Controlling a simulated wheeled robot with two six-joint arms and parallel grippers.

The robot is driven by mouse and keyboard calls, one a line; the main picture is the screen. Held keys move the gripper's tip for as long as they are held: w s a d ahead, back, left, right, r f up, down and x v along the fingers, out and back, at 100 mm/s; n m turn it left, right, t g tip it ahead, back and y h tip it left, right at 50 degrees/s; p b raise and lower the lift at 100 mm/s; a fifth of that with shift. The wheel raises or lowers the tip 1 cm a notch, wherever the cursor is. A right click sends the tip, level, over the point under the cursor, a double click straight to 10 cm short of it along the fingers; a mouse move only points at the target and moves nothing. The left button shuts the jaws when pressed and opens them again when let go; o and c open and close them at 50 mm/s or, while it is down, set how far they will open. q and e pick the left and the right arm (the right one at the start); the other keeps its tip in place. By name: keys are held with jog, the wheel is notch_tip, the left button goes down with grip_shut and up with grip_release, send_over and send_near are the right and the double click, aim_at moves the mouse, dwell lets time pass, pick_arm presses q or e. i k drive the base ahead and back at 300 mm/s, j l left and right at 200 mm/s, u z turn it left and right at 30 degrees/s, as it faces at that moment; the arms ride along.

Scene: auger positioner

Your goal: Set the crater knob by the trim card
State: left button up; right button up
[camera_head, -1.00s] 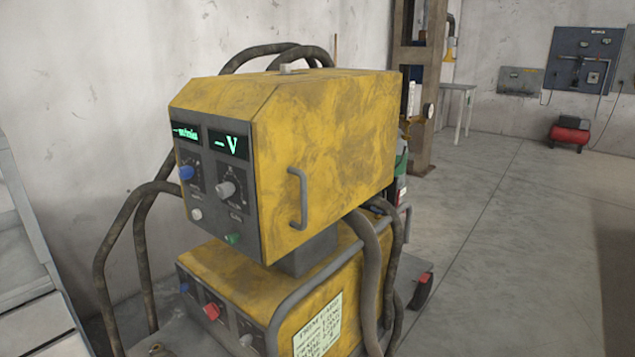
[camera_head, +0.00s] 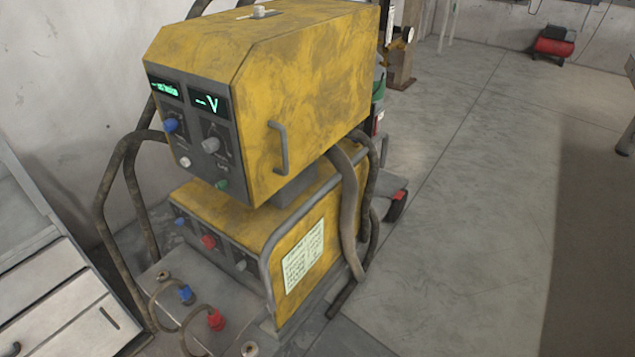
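A yellow welding machine (camera_head: 290,95) stands ahead, its upper box set on a lower yellow unit (camera_head: 240,205). The upper front panel carries two green displays, a blue knob (camera_head: 171,125), a grey knob (camera_head: 211,145), a white knob (camera_head: 185,162) and a green knob (camera_head: 222,184). The lower panel has a blue knob (camera_head: 180,222), a red knob (camera_head: 208,241) and a grey knob (camera_head: 240,265). Their labels are too small to read, so I cannot tell which is the crater knob. A pale printed card (camera_head: 303,257) is on the lower unit's side; its text is unreadable. Neither gripper shows.
Thick cables (camera_head: 346,215) hang beside the machine. Blue (camera_head: 186,293) and red (camera_head: 216,320) plugs sit on the low grey deck in front. A grey drawer cabinet (camera_head: 60,310) stands at left.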

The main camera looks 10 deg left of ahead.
aim_at(180, 221)
jog(key=u, duration=1.35)
